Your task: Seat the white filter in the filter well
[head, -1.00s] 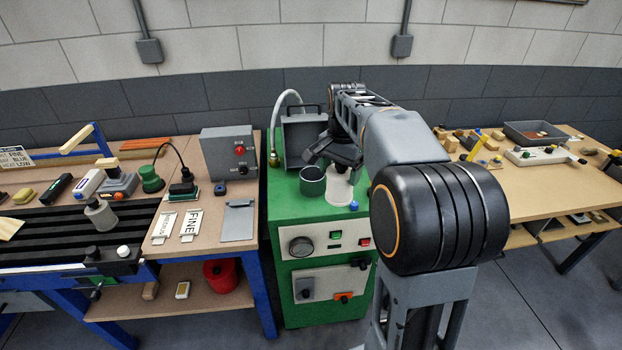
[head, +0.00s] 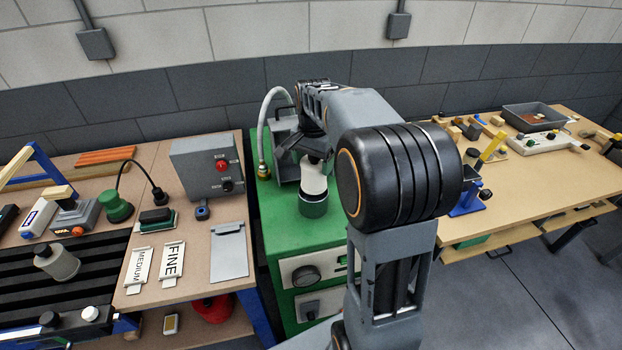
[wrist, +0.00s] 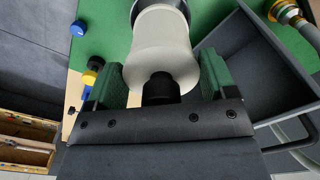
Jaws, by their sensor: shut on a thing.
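The white filter (head: 313,178) is a pale cylinder with a black knob on its top end. My gripper (wrist: 160,80) is shut on it, with a green finger on either side of its near end in the wrist view. The filter well (head: 313,208) is a dark green round cup on the green cabinet. In the head view the filter stands upright in line with the well, its lower end at the well's mouth. In the wrist view the well's dark rim (wrist: 160,4) shows past the filter's far end. How deep the filter sits is hidden.
A grey open lid (wrist: 262,75) stands close beside my gripper. A hose with a brass fitting (head: 263,170) rises behind it. The green cabinet top (head: 285,230) is clear in front and to the left. A blue knob (wrist: 78,28) shows on the cabinet top.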

